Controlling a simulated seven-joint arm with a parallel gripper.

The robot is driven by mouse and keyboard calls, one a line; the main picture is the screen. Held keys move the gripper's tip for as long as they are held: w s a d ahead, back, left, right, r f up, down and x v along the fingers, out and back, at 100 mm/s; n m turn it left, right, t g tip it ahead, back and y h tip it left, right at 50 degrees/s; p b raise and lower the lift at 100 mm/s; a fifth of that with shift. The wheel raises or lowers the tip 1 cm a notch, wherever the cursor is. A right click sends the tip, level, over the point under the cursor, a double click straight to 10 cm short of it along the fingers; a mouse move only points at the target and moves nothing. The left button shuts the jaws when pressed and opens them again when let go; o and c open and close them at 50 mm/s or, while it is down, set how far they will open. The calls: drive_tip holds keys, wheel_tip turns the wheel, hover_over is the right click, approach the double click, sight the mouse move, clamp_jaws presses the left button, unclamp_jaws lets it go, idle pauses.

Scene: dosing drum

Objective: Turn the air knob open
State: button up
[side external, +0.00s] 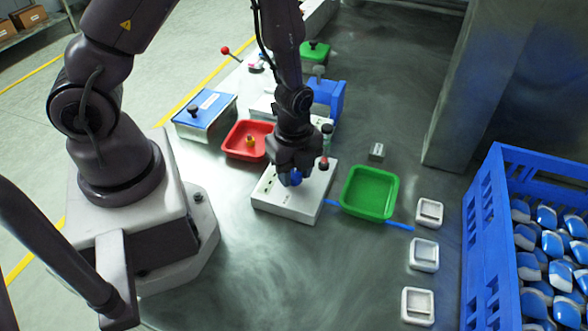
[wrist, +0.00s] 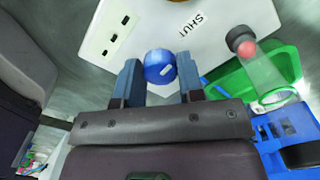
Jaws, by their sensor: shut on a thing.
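The air knob (wrist: 160,67) is a round blue knob with a white mark on top, mounted on a white box (wrist: 230,22). A label reading "SHUT" lies beside it on the box in the wrist view. My gripper (wrist: 160,82) is at the knob, its two blue-grey fingers on either side of it and shut on it. In the side external view my gripper (side external: 289,176) points down over the white box (side external: 290,207), and the blue knob (side external: 296,178) is partly hidden by it.
A clear tube with a red ball (side external: 325,147) stands on the box's far side. A green tray (side external: 369,192) is to the right, a red tray (side external: 246,141) to the left. A blue-lidded box (side external: 205,108), small white dishes (side external: 424,254) and a blue crate (side external: 482,245) stand around.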

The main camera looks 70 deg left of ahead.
drive_tip(key=n, duration=0.8)
drive_tip(key=shift+n, duration=0.4)
drive_tip(key=n, duration=0.4)
drive_tip(key=shift+n, duration=0.3)
drive_tip(key=n, duration=0.4)
drive_tip(key=shift+n, duration=0.3)
drive_tip(key=n, duration=0.3)
drive_tip(key=shift+n, duration=0.3)
drive_tip(key=n, duration=0.9)
drive_tip(key=shift+n, duration=1.8)
